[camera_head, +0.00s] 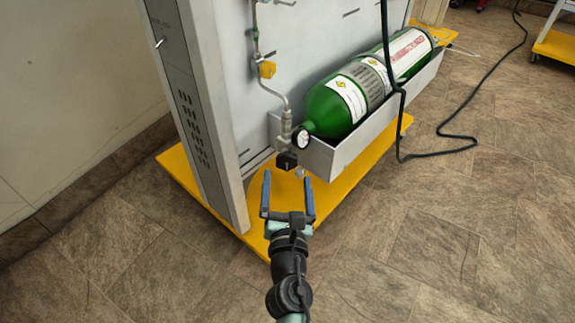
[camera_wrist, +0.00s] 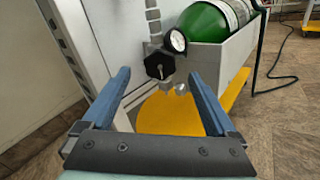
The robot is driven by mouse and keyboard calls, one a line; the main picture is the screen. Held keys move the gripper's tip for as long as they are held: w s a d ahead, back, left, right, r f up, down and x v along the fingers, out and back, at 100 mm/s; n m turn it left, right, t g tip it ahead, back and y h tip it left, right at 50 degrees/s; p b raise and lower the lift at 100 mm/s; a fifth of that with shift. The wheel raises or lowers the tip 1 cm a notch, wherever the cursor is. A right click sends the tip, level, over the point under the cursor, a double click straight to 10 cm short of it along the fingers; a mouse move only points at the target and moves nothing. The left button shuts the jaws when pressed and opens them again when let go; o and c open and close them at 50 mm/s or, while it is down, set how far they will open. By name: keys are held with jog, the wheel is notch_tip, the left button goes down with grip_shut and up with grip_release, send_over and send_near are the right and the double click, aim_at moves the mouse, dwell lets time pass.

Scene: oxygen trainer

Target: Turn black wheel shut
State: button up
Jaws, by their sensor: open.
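The black wheel (camera_head: 287,160) is a small dark knob at the lower end of the metal pipe, just below the round gauge (camera_head: 301,139). In the wrist view the black wheel (camera_wrist: 159,66) shows as a faceted dark knob with a light centre, left of the gauge (camera_wrist: 175,40). My gripper (camera_head: 288,176) is open and empty, with its two blue fingers pointing at the wheel. In the wrist view my gripper (camera_wrist: 164,80) has its fingers on either side of the picture, with the wheel seen between them. The wheel appears beyond the fingertips, and no contact shows.
A green cylinder (camera_head: 330,110) lies in a grey tray (camera_head: 345,150) right of the wheel. A grey upright panel (camera_head: 190,100) stands at the left. The yellow base (camera_head: 262,195) lies underneath. A dark hose (camera_head: 400,125) hangs over the cylinder. The floor at front is clear.

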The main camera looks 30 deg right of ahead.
aim_at(287, 162)
jog(key=shift+b+x, duration=0.95)
jog(key=shift+x, duration=1.95)
jog(key=c, duration=1.4)
jog(key=shift+o, duration=0.2)
